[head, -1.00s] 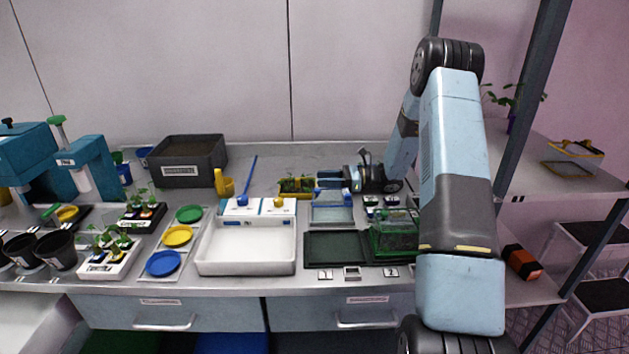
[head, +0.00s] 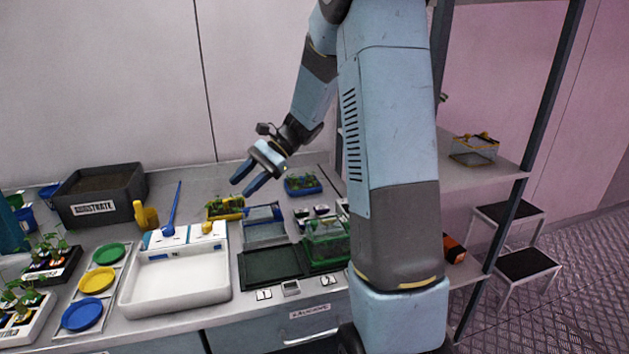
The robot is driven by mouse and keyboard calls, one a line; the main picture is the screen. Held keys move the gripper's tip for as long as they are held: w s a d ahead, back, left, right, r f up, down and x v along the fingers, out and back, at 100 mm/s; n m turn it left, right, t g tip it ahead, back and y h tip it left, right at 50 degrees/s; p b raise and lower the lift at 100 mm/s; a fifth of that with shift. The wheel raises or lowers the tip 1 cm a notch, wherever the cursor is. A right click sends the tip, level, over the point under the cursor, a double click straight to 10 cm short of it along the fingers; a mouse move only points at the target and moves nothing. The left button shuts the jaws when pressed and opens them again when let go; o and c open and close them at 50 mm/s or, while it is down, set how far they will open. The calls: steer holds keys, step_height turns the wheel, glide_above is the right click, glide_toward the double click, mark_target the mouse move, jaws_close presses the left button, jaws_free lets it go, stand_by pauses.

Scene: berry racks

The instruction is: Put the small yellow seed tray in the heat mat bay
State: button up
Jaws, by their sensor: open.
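The small yellow seed tray (head: 228,215), with green seedlings, sits at the back of the bench, behind the blue-rimmed clear box. My gripper (head: 241,187) is open, with its blue fingers apart and nothing between them. It appears just above and right of the yellow tray in the picture, pointing down and left; the exact gap cannot be told. The dark heat mat lies at the front of the bench. Its left bay (head: 270,264), by label 1, is bare. A green tray with a clear cover (head: 328,243) stands on its right side, partly behind my arm.
A blue seedling tray (head: 303,185) stands right of the yellow one. The blue-rimmed clear box (head: 264,230) stands behind the mat. A white basin (head: 178,286) is at left, with a dark substrate bin (head: 102,194) behind. My arm hides the bench's right end.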

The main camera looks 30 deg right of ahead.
steer(key=s+d+r+n+t+h, duration=0.1)
steer(key=s+r+n+t+h, duration=0.1)
steer(key=s, duration=0.6)
steer(key=s+d+r+n+t+h, duration=0.2)
steer(key=s+r+n+h, duration=0.3)
steer(key=s, duration=0.4)
steer(key=s+d+r+n+t+h, duration=0.2)
steer(key=s+r+n+h, duration=0.1)
steer(key=s, duration=0.5)
steer(key=shift+s+r+n+h, duration=0.25)
steer(key=shift+r+n+h, duration=0.15)
steer(key=shift+r+n, duration=0.2)
steer(key=shift+s+d+t, duration=0.2)
steer(key=shift+s+t, duration=0.2)
steer(key=shift+s, duration=0.15)
